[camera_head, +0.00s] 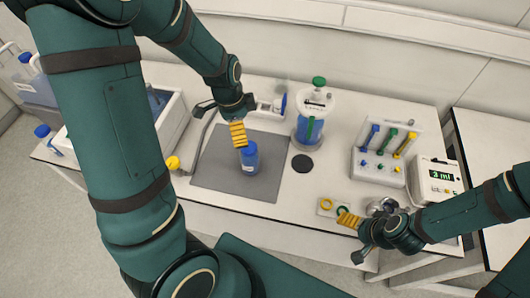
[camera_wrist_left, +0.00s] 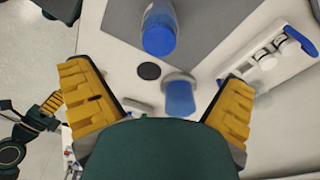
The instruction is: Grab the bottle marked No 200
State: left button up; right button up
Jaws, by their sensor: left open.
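A blue bottle (camera_head: 250,160) stands upright on the dark grey mat (camera_head: 215,165). Its pale label is too small to read, so I cannot confirm a 200 marking. My left gripper (camera_head: 237,132) is over the bottle's top in the head view, with a yellow finger pad overlapping it in the picture. In the left wrist view the left gripper (camera_wrist_left: 158,78) is open, with nothing between its yellow pads. A blue-capped bottle (camera_wrist_left: 160,35) appears beyond the fingertips there. My right gripper (camera_head: 349,228) is low at the bench's front edge; its jaw state is unclear.
A clear reactor vessel (camera_head: 314,120) with a green knob stands right of the mat. A black disc (camera_head: 302,163) lies before it. A tool rack (camera_head: 380,155) and a "3 ml" device (camera_head: 437,180) are at right. A white tray (camera_head: 172,120) is at left.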

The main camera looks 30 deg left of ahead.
aim_at(248, 147)
pick_arm(q)
jog(key=f, duration=0.2)
jog(key=f+b, duration=0.1)
jog(key=f, duration=0.4)
jog(key=shift+w+d+f, duration=0.1)
jog(key=shift+d+f, duration=0.1)
jog(key=shift+d, duration=0.1)
jog(key=shift+w+d+f+b, duration=0.2)
jog(key=shift+f, duration=0.8)
jog(key=shift+w+d+f+b, duration=0.15)
jog(key=shift+d+f+b, duration=0.1)
jog(key=shift+f, duration=0.7)
jog(key=shift+w+d+f+b, duration=0.15)
jog(key=shift+w+f+b, duration=0.05)
jog(key=shift+f, duration=0.8)
jog(key=c, duration=1.3)
jog(key=shift+r, duration=0.1)
jog(key=shift+c, duration=0.2)
